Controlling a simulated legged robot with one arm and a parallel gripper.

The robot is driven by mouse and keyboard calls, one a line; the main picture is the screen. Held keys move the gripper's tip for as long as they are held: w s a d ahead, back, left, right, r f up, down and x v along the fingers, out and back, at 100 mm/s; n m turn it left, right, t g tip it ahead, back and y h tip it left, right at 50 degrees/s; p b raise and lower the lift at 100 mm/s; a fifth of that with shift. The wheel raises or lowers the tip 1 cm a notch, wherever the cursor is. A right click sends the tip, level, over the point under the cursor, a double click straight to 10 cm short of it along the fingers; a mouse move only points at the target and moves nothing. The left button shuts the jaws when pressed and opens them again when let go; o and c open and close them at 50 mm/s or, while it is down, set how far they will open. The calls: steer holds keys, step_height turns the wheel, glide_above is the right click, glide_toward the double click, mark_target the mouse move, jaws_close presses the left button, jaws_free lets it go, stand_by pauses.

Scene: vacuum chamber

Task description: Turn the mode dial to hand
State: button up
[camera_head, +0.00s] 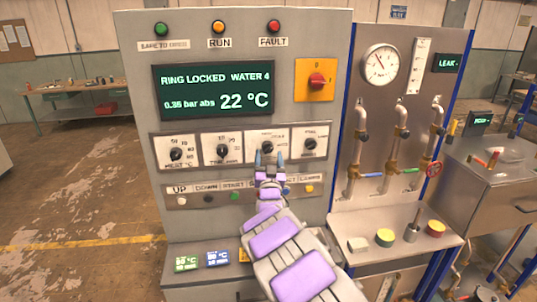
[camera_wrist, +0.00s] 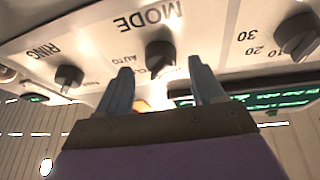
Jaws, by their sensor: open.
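The mode dial (camera_wrist: 160,52) is a dark knob under the upside-down word MODE in the wrist view. AUTO reads beside it; other position labels are partly hidden, and its exact pointer setting is unclear. In the head view the mode dial (camera_head: 267,147) is third in the row of white dial plates. My gripper (camera_head: 269,158) is open and empty just in front of the lower part of that plate. In the wrist view the two fingers of my gripper (camera_wrist: 162,78) are spread, with the dial between and beyond their tips. I cannot tell whether they touch it.
The ring dial (camera_head: 310,143) and the timer dial (camera_head: 222,150) sit close on either side. A row of push buttons (camera_head: 235,196) lies below, partly behind my arm. A red rotary switch (camera_head: 317,80) is above right. A pipe panel (camera_head: 387,130) stands to the right.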

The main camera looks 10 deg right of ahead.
mark_target(268, 148)
steer(key=shift+x, duration=1.1)
steer(key=shift+w+a, duration=0.1)
steer(key=shift+a, duration=0.05)
steer(key=c, duration=1.1)
steer(key=shift+o, duration=0.2)
